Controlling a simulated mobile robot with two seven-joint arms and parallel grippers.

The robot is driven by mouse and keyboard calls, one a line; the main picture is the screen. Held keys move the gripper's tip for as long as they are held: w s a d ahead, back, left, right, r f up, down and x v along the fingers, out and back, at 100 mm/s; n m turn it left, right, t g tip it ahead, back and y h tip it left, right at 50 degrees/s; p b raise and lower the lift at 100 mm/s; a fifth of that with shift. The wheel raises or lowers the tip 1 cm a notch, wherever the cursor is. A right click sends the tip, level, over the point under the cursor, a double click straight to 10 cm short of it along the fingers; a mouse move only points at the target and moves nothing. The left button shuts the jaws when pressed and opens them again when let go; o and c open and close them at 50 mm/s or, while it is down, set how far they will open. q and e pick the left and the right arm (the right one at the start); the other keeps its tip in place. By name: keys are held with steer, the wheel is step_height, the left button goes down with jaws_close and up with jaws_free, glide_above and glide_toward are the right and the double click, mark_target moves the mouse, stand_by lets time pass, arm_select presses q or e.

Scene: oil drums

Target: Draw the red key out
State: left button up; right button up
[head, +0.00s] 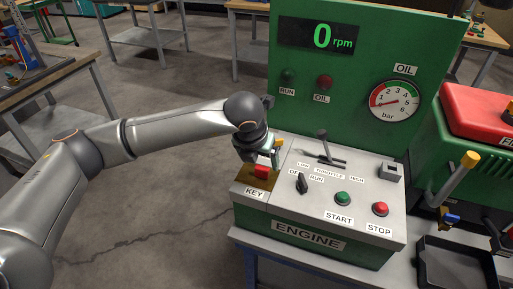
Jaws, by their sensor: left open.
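The red key (262,171) sits at the left end of the engine console (315,205), just above the KEY label. My left gripper (264,160) is open and hangs right over the key, with its fingers beside or close behind it. I cannot tell whether a finger touches the key. The gripper and wrist hide part of the key's surroundings. My right gripper is not in view.
The console has a black selector knob (302,184), a throttle lever (323,146), a green START button (342,198) and a red STOP button (380,209). A green panel with an rpm display (320,36) rises behind. A black tray (455,262) lies right.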

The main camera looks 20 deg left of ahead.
mark_target(262, 167)
arm_select(q)
steer(key=shift+x, duration=2.7)
steer(key=shift+c, duration=0.2)
steer(key=shift+r, duration=0.1)
jaws_close()
